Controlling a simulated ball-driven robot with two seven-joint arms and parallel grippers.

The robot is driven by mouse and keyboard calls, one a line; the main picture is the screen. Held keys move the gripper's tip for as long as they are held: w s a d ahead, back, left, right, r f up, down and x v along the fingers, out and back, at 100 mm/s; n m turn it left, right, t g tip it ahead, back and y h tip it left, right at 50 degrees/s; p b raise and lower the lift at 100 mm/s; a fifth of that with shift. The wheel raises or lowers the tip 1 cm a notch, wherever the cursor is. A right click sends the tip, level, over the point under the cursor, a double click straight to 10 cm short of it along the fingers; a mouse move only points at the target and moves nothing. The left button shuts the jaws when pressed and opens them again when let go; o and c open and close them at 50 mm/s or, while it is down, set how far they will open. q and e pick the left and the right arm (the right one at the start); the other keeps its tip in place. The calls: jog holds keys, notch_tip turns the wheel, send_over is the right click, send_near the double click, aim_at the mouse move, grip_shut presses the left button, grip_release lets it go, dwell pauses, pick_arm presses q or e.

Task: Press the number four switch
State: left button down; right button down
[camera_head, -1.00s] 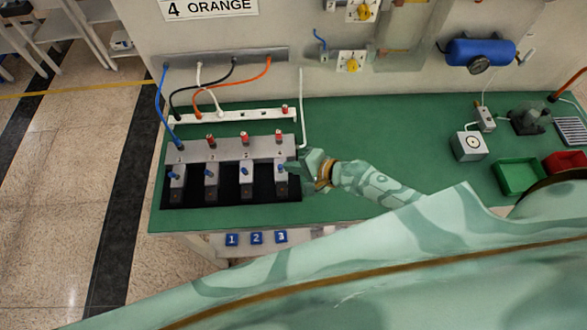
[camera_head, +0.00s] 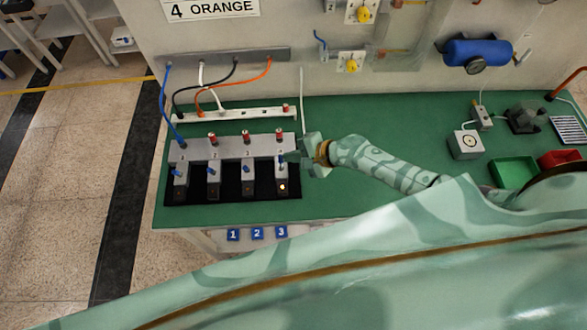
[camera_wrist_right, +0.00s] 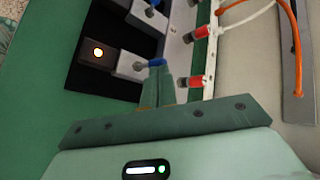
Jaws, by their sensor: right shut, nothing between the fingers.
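The number four switch (camera_head: 282,168) is the rightmost of a row of blue-tipped switches on the grey block. The lamp (camera_head: 283,187) below it glows and also shows orange-white in the right wrist view (camera_wrist_right: 98,52). My right gripper (camera_head: 292,157) is at the right end of the block, beside this switch. In the wrist view its closed fingers (camera_wrist_right: 158,82) hold nothing. The blue tip (camera_wrist_right: 157,62) is just beyond the fingertips; I cannot tell whether they touch. My left gripper is not in view.
The other switches (camera_head: 247,173) stand to the left, their lamps dark. Red-capped posts (camera_head: 246,136) and a white strip (camera_head: 234,115) with cables lie behind. A white box (camera_head: 466,144) and a green tray (camera_head: 514,173) are at right.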

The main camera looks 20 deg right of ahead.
jog(key=shift+r, duration=0.1)
jog(key=shift+r+p, duration=0.7)
jog(key=shift+p, duration=0.1)
jog(key=shift+s, duration=0.1)
